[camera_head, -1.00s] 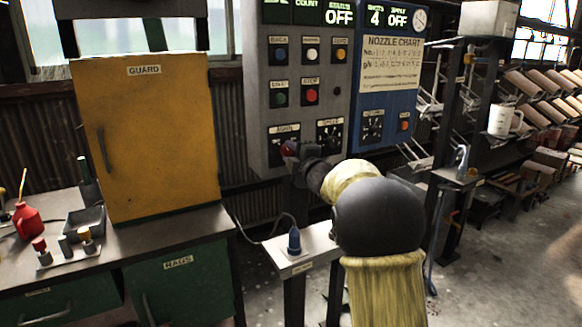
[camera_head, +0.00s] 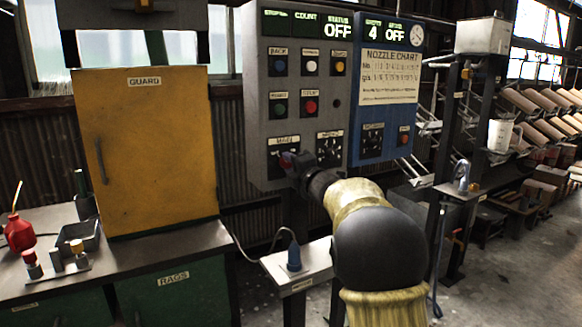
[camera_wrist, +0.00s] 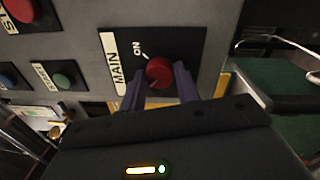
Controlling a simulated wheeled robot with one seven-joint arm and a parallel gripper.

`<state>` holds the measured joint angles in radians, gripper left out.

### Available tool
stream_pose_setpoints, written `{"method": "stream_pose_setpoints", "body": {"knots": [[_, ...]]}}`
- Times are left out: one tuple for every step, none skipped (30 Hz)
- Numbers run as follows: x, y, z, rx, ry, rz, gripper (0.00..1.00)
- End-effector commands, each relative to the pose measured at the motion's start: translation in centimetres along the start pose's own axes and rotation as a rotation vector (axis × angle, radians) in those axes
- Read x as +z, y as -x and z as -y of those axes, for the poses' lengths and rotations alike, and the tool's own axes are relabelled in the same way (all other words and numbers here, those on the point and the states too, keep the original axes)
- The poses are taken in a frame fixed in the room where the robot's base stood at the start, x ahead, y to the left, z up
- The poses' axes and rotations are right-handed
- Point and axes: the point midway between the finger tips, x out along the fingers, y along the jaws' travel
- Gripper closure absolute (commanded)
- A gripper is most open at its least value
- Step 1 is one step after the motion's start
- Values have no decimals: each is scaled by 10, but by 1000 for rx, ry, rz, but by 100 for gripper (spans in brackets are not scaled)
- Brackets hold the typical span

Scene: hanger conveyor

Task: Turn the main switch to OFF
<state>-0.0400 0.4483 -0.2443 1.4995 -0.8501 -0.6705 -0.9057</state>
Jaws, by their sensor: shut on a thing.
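The main switch is a red knob (camera_wrist: 159,71) on a black plate labelled MAIN (camera_wrist: 117,65), with the word ON beside the knob in the wrist view. My gripper (camera_wrist: 160,82) has its two purple-grey fingers on either side of the knob and is shut on it. In the head view, my gripper (camera_head: 290,162) is at the lower left of the grey control panel (camera_head: 259,140) and hides most of the main switch there. The knob's exact turn angle is hard to tell. The panel's STATUS display (camera_head: 338,25) reads OFF.
Several push buttons sit above the switch, including a red one (camera_head: 311,106). Another dial (camera_head: 330,149) is just to the right, and a blue panel (camera_head: 379,115) adjoins it. A yellow guard cabinet (camera_head: 150,150) stands left. A small stand (camera_head: 306,279) is below my arm.

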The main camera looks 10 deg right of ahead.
Motion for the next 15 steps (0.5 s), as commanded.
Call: {"method": "stream_pose_setpoints", "body": {"knots": [[-1,0,2,-4,1,-2,91],[-1,0,2,-4,1,-2,66],[-1,0,2,-4,1,-2,58],[-1,0,2,-4,1,-2,53],[-1,0,2,-3,0,-2,47],[-1,0,2,-3,0,-1,46],[-1,0,2,-3,0,-1,46],[-1,0,2,-2,0,-1,46],[0,0,1,-2,0,-1,46],[0,0,1,-2,0,-1,46],[0,0,1,-2,0,-1,46],[0,0,1,-1,0,-1,46],[0,0,1,-1,0,-1,46],[0,0,1,-1,-1,0,46],[0,1,1,-1,-1,0,46]]}}
